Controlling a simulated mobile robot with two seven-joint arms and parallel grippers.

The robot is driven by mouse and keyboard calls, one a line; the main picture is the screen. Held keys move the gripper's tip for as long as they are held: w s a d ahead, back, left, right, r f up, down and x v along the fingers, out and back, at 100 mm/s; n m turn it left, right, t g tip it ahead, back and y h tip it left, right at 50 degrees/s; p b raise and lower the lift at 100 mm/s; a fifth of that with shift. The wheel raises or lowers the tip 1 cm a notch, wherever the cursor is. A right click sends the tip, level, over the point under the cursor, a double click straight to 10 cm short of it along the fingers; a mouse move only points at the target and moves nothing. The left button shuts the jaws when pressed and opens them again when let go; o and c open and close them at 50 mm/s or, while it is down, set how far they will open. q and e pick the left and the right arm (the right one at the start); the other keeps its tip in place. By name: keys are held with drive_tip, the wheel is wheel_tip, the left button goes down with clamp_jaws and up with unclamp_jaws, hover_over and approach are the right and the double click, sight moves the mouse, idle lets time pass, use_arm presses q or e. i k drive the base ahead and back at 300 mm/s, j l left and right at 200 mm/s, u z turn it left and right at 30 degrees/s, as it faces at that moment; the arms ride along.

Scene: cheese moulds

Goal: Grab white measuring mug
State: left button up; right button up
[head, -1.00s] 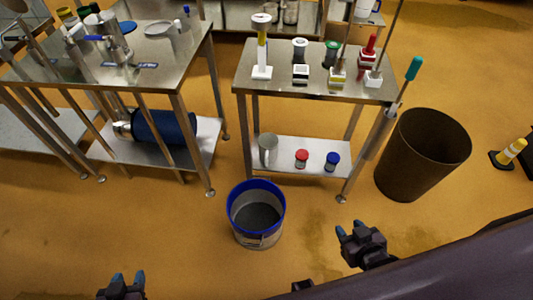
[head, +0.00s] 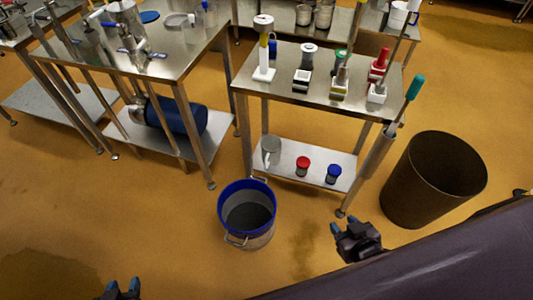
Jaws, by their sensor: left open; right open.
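A pale grey-white mug (head: 271,148) stands upright on the lower shelf of the middle steel table, at its left end. A white mug-like vessel (head: 398,14) stands on the far table at the top right. I cannot make out measuring marks on either. My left gripper (head: 123,285) is at the bottom left edge, open and empty, over the floor and far from both. My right gripper (head: 343,226) is open and empty, in front of the middle table's right front leg and apart from the mugs.
A red-lidded jar (head: 303,164) and a blue-lidded jar (head: 334,172) share the lower shelf (head: 288,147). A blue-rimmed bucket (head: 247,190) stands on the floor before it. A brown bin (head: 436,180) is at right. Long-handled tools stand on the tabletop (head: 290,85). Floor at lower left is clear.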

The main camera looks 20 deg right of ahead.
sight(271, 145)
drive_tip(key=i+l+u, duration=0.1)
drive_tip(key=l+u, duration=0.15)
drive_tip(key=l, duration=0.15)
drive_tip(key=l+u, duration=0.25)
drive_tip(key=l, duration=0.15)
drive_tip(key=i+l+u, duration=0.2)
drive_tip(key=l+u, duration=0.15)
drive_tip(key=l, duration=0.25)
